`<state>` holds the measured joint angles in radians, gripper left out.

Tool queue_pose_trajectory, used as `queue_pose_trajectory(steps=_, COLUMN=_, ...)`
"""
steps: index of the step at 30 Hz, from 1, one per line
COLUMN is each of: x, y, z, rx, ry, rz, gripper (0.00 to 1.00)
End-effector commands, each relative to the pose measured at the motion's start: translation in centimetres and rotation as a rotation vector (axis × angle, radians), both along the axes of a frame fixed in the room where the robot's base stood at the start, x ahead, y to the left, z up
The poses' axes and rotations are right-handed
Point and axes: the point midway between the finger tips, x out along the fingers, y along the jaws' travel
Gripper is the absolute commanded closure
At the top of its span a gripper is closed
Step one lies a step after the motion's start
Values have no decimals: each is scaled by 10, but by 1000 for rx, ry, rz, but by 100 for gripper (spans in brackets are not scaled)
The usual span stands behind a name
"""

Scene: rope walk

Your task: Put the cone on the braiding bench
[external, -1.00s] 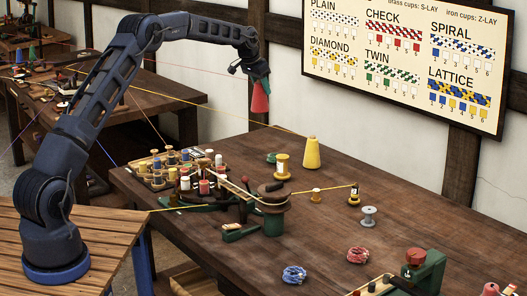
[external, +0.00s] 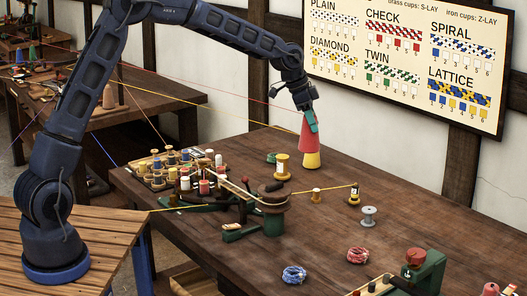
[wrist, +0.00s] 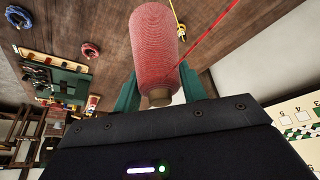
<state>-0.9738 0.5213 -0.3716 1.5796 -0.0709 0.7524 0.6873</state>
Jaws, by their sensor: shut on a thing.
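A red cone (external: 309,138) hangs from my gripper (external: 311,122) over the back of the brown wooden bench (external: 420,190). The teal fingers are shut on the cone's narrow upper end. In the wrist view the cone (wrist: 154,45) points away from the palm, with the bench top (wrist: 110,25) beyond it. In the external view the red cone covers the upper part of a yellow cone (external: 311,160) standing on the bench. I cannot tell whether the two touch or one is in front.
A yellow spool (external: 282,167) stands just left of the yellow cone. A round-topped braiding device (external: 273,207) and a bobbin rack (external: 178,168) are further left. Coloured strands cross the air.

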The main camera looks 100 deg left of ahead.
Motion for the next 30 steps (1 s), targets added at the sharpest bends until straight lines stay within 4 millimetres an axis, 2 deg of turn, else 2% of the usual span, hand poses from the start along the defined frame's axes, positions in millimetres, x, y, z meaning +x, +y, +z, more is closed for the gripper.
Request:
queue_pose_trajectory(steps=1, x=4, y=-24, z=1, rx=1, ry=0, rz=-42, gripper=99)
queue_pose_trajectory(steps=9, x=12, y=-140, z=-3, rx=0, ry=0, rz=-252, gripper=99)
queue_pose_trajectory(steps=12, x=10, y=-175, z=-5, rx=1, ry=2, rz=-318, gripper=99)
queue_pose_trajectory(steps=15, x=8, y=-202, z=-7, rx=0, ry=1, rz=-368, gripper=99)
queue_pose_trajectory(steps=18, x=6, y=-219, z=-8, rx=1, ry=0, rz=-403, gripper=99)
queue_pose_trajectory(steps=23, x=4, y=-231, z=-17, rx=-1, ry=1, rz=-425, gripper=99)
queue_pose_trajectory(steps=30, x=4, y=-231, z=-64, rx=-2, ry=3, rz=-426, gripper=99)
